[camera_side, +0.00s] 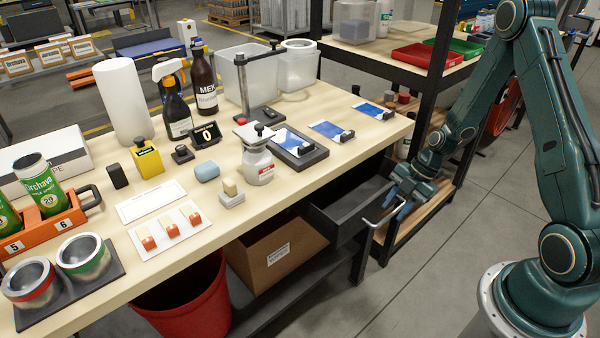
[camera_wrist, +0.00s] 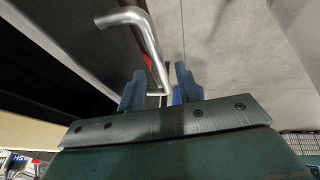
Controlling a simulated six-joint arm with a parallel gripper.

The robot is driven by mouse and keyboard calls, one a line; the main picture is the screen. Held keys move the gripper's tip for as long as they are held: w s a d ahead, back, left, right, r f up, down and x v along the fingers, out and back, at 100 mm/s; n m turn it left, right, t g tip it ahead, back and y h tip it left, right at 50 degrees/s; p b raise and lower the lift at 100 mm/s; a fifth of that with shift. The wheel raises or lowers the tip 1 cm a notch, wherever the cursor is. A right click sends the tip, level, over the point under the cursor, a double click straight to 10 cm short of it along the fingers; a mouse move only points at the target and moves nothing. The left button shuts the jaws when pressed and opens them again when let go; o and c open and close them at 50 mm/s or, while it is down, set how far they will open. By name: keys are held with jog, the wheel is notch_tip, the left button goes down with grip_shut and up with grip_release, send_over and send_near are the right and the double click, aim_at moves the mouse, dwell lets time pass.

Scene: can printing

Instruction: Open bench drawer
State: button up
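The dark bench drawer (camera_side: 350,208) stands pulled out from under the right part of the bench top, its inside showing and looking empty. Its silver bar handle (camera_side: 384,214) is on the drawer's front. My gripper (camera_side: 396,206) is low at this handle, beside the drawer front. In the wrist view the bent silver handle (camera_wrist: 151,45) runs down toward the gap between the two blue fingers of my gripper (camera_wrist: 160,88). The fingers are apart, with space around the bar; I see no clear contact. The side view shows the fingertips too small to judge contact.
The wooden bench top (camera_side: 100,282) carries cans, bottles, blue cards and a small press. A cardboard box (camera_side: 272,254) and red bin (camera_side: 186,300) stand below, left of the drawer. A dark-framed shelf (camera_side: 428,195) stands behind my gripper. Grey floor (camera_side: 440,275) in front is clear.

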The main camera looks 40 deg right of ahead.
jog(key=shift+a+f, duration=0.1)
jog(key=shift+f, duration=0.1)
jog(key=shift+c, duration=0.4)
grip_shut()
jog(key=s, duration=0.8)
jog(key=shift+s, duration=0.25)
jog(key=shift+o, duration=0.4)
grip_release()
